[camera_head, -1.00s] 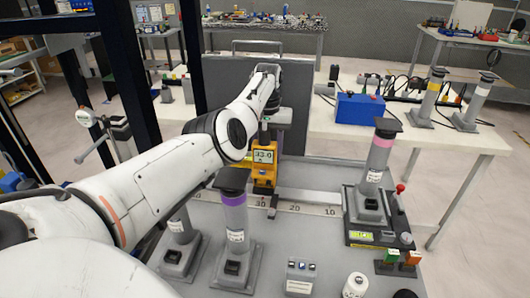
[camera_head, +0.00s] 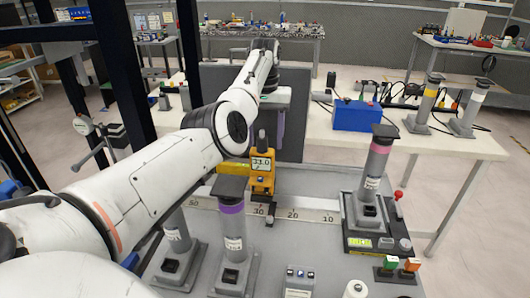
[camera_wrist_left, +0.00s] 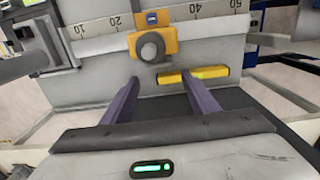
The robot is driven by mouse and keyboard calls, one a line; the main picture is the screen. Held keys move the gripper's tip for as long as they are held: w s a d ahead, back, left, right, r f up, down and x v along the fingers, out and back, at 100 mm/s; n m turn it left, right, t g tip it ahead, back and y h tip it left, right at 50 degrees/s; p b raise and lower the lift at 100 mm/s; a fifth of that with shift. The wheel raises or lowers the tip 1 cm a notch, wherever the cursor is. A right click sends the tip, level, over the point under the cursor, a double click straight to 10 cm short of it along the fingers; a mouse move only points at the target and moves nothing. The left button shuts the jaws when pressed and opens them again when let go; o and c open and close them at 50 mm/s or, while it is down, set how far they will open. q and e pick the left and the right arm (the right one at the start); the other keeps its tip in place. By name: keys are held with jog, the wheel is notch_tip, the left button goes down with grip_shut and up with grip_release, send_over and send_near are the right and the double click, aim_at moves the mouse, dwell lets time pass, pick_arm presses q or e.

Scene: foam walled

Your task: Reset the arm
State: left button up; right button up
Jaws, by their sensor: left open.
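My left arm (camera_head: 150,170) is white and reaches from the lower left across the bench. In the head view its gripper (camera_head: 279,122) is beyond the yellow gauge, partly hidden by the arm and gauge; a purple finger shows. In the left wrist view the gripper (camera_wrist_left: 160,80) is open, its two purple fingers apart with nothing between them. The yellow gauge (camera_head: 262,172) stands upright on the numbered scale (camera_head: 325,217), near 30. In the wrist view the gauge (camera_wrist_left: 152,42) shows its round knob beyond the fingertips, apart from them. My right gripper is not in view.
A purple-banded post (camera_head: 233,225) stands in front of the gauge. A pink-banded post (camera_head: 376,165) stands at the right. A grey upright panel (camera_head: 295,125) rises behind the gripper. A blue box (camera_head: 357,116) sits on the white table behind. Black frame posts stand at the left.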

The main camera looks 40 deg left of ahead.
pick_arm(q)
notch_tip(320, 180, up, 2)
jog(key=shift+r, duration=0.15)
dwell(0.6)
